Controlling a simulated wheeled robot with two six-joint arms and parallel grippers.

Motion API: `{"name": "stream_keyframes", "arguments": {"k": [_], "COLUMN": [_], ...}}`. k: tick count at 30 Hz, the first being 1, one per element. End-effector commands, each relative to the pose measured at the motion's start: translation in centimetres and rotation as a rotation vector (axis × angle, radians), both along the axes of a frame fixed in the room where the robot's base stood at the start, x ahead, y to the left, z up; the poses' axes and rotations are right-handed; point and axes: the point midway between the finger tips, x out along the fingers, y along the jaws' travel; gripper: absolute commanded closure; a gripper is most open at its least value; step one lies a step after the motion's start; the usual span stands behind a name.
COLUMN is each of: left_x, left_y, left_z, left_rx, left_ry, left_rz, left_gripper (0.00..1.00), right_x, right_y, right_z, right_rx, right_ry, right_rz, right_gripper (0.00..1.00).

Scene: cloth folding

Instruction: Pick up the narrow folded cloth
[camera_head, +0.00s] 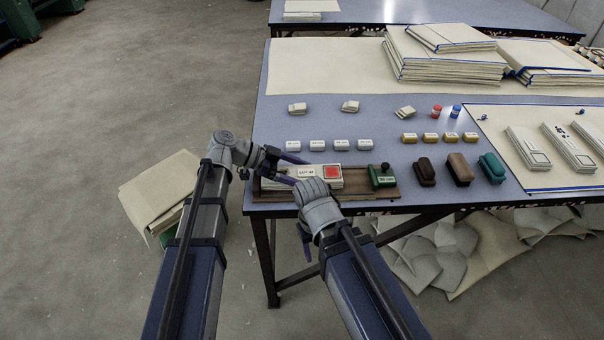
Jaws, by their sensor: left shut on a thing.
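The narrow folded cloth (313,172) is a cream strip with a "LOT" label and a red square. It lies along a brown wooden tray (390,192) at the table's near left edge. My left gripper (290,169) is at the cloth's left end, its purple fingers shut on it. I cannot tell whether the cloth is lifted off the tray. My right gripper (304,238) hangs in front of the table edge, just below the tray. Its hand hides most of its fingers, so its opening is unclear.
A green block (382,178) sits at the tray's right end. Dark, brown and green brush-like blocks (459,168) stand to the right. Small white labelled pieces (318,145) line up behind. Stacked cloths (445,60) fill the back right. A cream bundle (160,192) is on the floor at left.

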Motion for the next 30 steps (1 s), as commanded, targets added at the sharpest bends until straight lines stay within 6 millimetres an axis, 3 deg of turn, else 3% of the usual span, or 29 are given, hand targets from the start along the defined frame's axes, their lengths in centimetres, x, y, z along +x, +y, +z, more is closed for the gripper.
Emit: {"name": "stream_keyframes", "arguments": {"k": [18, 30], "left_x": [0.0, 0.0], "left_y": [0.0, 0.0], "left_z": [8.8, 10.2], "left_rx": [-0.001, -0.001], "left_ry": [0.0, 0.0], "left_rz": [0.0, 0.0], "left_gripper": [0.74, 0.74], "right_x": [0.0, 0.0], "right_y": [0.0, 0.0], "right_z": [8.8, 10.2], "right_rx": [0.0, 0.0], "right_ry": [0.0, 0.0], "right_rz": [0.0, 0.0], "right_gripper": [0.41, 0.41]}}
